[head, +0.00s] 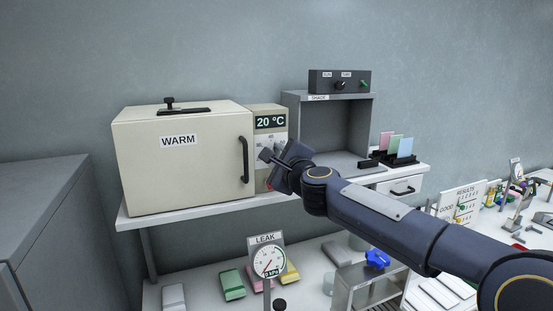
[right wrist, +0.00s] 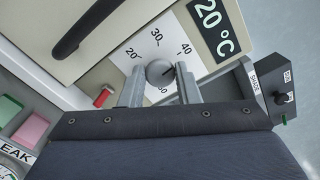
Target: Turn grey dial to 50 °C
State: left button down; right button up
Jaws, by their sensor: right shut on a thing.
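The grey dial (right wrist: 159,73) is a round knob on the light front panel of the cream WARM oven (head: 185,165). In the right wrist view, marks 20, 30 and 40 show around it; a mark for 50 cannot be made out. A small dark line shows on the knob's right side. The display (head: 270,122) reads 20 °C. My right gripper (right wrist: 160,82) is shut on the dial, one finger on either side. In the head view my right gripper (head: 275,163) covers the dial. My left gripper is not in view.
A red switch (right wrist: 103,97) sits left of the dial. The dark oven handle (head: 244,160) is close to my gripper. A grey SHADE booth (head: 340,120) stands right of the oven. Below the shelf are a LEAK gauge (head: 268,262) and coloured blocks.

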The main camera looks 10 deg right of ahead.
jog(key=m+b, duration=0.2)
jog(key=m, duration=1)
jog(key=shift+d+m, duration=0.1)
jog(key=shift+m, duration=0.3)
jog(key=shift+b, duration=0.3)
jog(key=o, duration=1)
jog(key=shift+c, duration=0.2)
jog(key=s+d+b, duration=0.1)
jog(key=s, duration=0.6)
jog(key=shift+s+d, duration=0.3)
